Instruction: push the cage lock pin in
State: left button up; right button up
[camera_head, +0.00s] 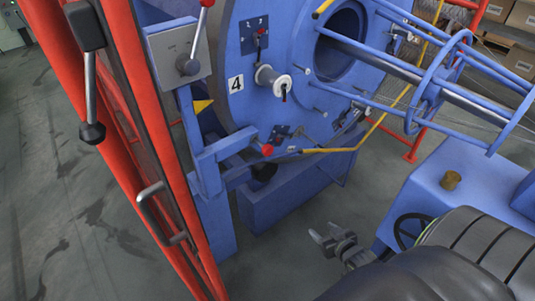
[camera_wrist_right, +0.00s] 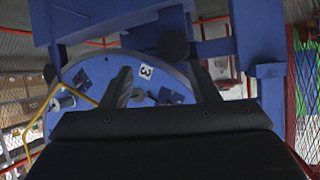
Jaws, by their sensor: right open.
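A red ball knob (camera_head: 267,149) sits on the blue bracket at the lower edge of the large blue cage disc (camera_head: 230,100). A dark round part (camera_head: 263,171) is just below it, partly in shadow. I cannot tell for sure which of these is the cage lock pin, nor how far in it sits. My right gripper (camera_head: 322,233) is open and empty, below and to the right of the knob, well apart from it. In the right wrist view its two fingers (camera_wrist_right: 163,85) stand apart, with a dark round part (camera_wrist_right: 174,45) beyond them. My left gripper is not in view.
A red guard frame (camera_head: 150,130) with a grey handle (camera_head: 160,213) stands on the left. A grey box (camera_head: 178,55) with a red-knobbed lever is beside the disc. A yellow bar (camera_head: 345,149) and blue cage rods extend right. Grey floor (camera_head: 290,240) is clear below.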

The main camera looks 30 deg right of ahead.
jog(key=w+a+r+t+y+b, duration=0.1)
jog(key=w+r+t, duration=0.15)
jog(key=r, duration=0.25)
jog(key=w+r+t+y, duration=0.1)
jog(key=w+r, duration=0.2)
jog(key=r, duration=0.3)
jog(key=t+y, duration=0.2)
jog(key=t, duration=0.1)
send_near(270, 152)
jog(key=shift+n+g, duration=0.25)
jog(key=shift+n, duration=0.15)
jog(key=w+b, duration=0.2)
jog(key=w, duration=0.1)
jog(key=w+b, duration=0.3)
jog(key=w+a+b, duration=0.1)
jog(key=w+b, duration=0.2)
jog(key=shift+w+r, duration=0.25)
jog(key=shift+w, duration=0.05)
jog(key=shift+w+r, duration=0.1)
jog(key=shift+w, duration=0.6)
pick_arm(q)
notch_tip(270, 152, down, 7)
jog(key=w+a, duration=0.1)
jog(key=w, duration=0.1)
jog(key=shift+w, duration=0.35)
pick_arm(e)
grip_shut()
